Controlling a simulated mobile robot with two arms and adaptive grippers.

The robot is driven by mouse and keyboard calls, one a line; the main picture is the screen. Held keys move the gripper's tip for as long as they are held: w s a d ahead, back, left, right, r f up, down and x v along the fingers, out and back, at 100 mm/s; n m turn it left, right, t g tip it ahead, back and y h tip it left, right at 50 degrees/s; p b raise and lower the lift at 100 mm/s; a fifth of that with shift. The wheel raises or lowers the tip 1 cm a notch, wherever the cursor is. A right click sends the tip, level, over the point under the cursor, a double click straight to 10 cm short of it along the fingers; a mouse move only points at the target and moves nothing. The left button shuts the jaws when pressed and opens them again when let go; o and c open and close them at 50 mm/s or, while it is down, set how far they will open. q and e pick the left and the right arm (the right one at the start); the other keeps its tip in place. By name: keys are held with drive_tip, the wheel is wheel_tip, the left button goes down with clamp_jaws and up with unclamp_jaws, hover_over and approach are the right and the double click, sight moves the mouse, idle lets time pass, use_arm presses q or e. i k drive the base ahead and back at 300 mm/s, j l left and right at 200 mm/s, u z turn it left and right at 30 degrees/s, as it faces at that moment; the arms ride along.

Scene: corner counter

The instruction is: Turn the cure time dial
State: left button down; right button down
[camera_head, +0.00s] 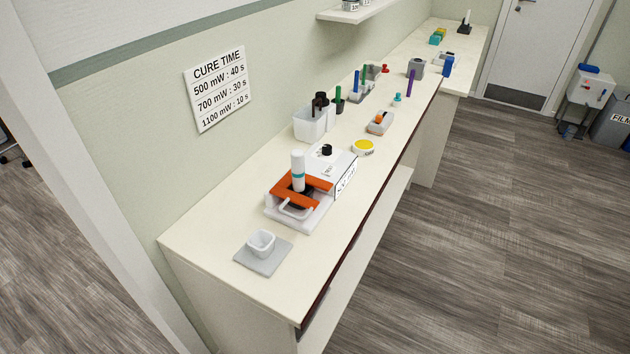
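A white box-shaped device (340,165) stands on the counter, with a black knob (327,150) on its top that looks like the dial. The knob's setting is too small to read. A wall sign (217,88) reads "CURE TIME", "500 mW : 40 s", "700 mW : 30 s", "1100 mW : 10 s". Neither of my grippers is in view.
A small white cup (261,243) sits on a grey pad (275,258) at the near end. A white bin (309,124), a yellow-topped round tub (363,147) and a tray with an orange item (380,122) stand beyond the device. The floor (480,240) right of the counter is clear.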

sight(327, 148)
drive_tip(key=k+l+u, duration=0.1)
drive_tip(key=l, duration=0.35)
drive_tip(key=k+l+u, duration=0.1)
drive_tip(key=l, duration=0.3)
drive_tip(key=k+l, duration=0.3)
drive_tip(key=k+l+u, duration=0.15)
drive_tip(key=l, duration=0.4)
